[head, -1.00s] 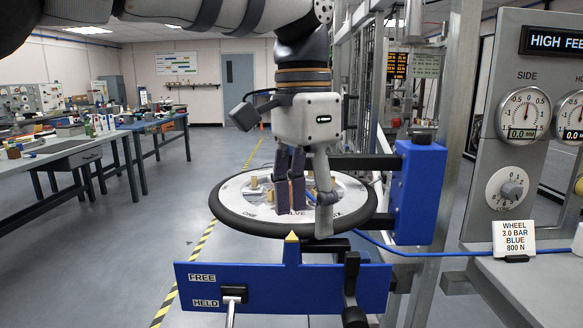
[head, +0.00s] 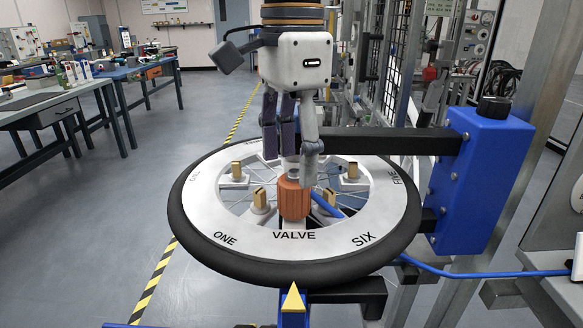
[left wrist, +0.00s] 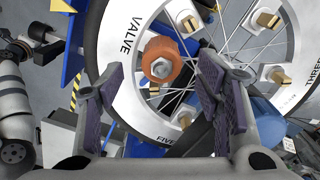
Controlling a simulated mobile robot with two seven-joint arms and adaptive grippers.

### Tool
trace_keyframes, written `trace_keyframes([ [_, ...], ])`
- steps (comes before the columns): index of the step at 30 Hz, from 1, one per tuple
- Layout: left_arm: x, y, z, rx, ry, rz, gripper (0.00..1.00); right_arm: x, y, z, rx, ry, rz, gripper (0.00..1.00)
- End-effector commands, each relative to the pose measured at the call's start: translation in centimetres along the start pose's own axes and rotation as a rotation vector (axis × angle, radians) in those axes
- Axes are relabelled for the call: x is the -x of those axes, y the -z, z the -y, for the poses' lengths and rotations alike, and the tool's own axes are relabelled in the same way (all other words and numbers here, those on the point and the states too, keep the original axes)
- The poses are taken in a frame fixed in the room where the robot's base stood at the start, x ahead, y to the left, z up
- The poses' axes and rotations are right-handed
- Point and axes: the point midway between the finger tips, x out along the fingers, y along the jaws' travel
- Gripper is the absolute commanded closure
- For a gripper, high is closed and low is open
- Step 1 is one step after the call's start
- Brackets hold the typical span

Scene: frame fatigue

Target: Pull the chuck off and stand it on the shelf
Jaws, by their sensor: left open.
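The orange ribbed chuck (head: 293,198) sits at the wheel's rim by the word VALVE, with a blue hose (head: 327,205) running beside it. In the left wrist view the chuck (left wrist: 163,62) shows end-on, with a grey metal fitting in its middle. The wheel (head: 213,215) lies flat, with a black tyre and white rim. My left gripper (head: 290,150) is open above the chuck; its fingers (left wrist: 163,82) in the left wrist view are apart, nearer the camera, with nothing seen between them in their grasp. My right gripper is out of view. No shelf is clearly identifiable.
A blue box (head: 484,180) with a black knob stands right of the wheel on black arms. A yellow pointer (head: 293,298) is in front of the tyre. A grey ledge (head: 540,292) is at the lower right. Workbenches (head: 60,110) stand far left.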

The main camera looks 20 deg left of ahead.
Motion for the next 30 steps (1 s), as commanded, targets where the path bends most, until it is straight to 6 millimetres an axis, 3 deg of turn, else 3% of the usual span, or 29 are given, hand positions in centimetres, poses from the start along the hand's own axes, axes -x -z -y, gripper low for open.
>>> trace_keyframes([
  [3, -2.4, -0.1, 0.0, -0.001, -0.002, 0.002, 0.41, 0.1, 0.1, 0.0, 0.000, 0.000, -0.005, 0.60],
  [7, -4.1, 0.0, 0.0, -0.001, -0.001, 0.001, 0.41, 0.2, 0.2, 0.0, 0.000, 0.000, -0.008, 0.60],
  [17, -4.8, 0.0, 0.0, 0.000, 0.001, -0.001, 0.41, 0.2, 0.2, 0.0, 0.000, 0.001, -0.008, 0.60],
  [20, -4.8, 0.0, 0.0, 0.000, 0.001, -0.001, 0.59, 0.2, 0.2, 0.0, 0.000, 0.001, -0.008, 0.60],
  [24, -4.8, 0.0, 0.0, 0.000, 0.001, 0.000, 0.91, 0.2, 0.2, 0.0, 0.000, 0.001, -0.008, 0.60],
  [26, -4.8, 0.0, 0.0, 0.000, 0.001, 0.000, 0.93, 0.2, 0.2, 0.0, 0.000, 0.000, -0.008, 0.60],
  [27, -4.8, 0.0, 0.0, 0.000, 0.001, 0.000, 0.69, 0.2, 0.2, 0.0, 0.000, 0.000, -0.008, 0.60],
  [30, -4.8, 0.0, 0.0, 0.000, 0.001, 0.000, 0.92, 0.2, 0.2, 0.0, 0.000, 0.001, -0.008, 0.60],
])
